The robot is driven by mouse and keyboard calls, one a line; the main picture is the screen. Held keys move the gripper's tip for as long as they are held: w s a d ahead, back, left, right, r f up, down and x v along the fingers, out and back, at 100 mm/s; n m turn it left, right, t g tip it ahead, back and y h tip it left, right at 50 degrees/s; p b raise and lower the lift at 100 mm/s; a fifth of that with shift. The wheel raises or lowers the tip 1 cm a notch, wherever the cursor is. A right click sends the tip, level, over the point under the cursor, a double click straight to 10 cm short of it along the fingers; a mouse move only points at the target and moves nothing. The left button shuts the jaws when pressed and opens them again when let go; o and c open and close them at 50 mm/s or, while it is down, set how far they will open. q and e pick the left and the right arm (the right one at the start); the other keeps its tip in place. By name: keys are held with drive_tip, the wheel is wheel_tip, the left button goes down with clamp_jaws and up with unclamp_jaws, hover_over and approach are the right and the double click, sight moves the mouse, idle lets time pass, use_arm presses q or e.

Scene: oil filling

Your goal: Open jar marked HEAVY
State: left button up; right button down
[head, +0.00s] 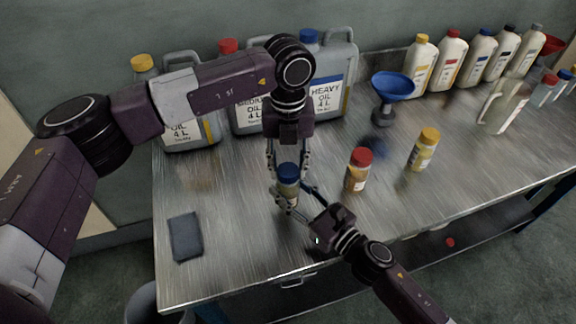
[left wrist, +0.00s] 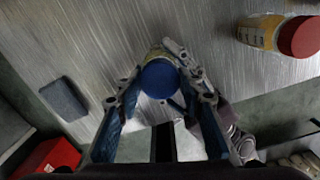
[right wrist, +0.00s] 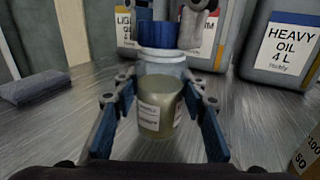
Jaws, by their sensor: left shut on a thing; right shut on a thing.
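My left gripper (head: 287,168) reaches down from above and is shut on the blue lid, which shows from above in the left wrist view (left wrist: 159,79). My right gripper (head: 297,201) comes from the front right and is shut around the jar body. In the right wrist view the jar body (right wrist: 160,105) sits between my fingers, with the lid (right wrist: 158,36) on top. The small print on its label is too blurred to read.
A red-lidded jar (head: 359,171) and a yellow-lidded jar (head: 423,150) stand to the right. Behind are a blue funnel (head: 392,87), large canisters including HEAVY OIL (head: 326,90), and several bottles (head: 450,60). A dark cloth-like pad (head: 186,236) lies front left.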

sight(288, 169)
use_arm(q)
drive_tip(key=n, duration=0.6)
drive_tip(key=shift+n, duration=0.4)
drive_tip(key=n, duration=0.5)
drive_tip(key=shift+w+r+n, duration=0.1)
drive_tip(key=shift+n, duration=0.3)
drive_tip(key=shift+r, duration=0.15)
drive_tip(key=shift+r, duration=0.95)
drive_tip(key=shift+r, duration=2)
use_arm(e)
drive_tip(key=c, duration=1.1)
unclamp_jaws()
drive_tip(key=shift+s, duration=0.1)
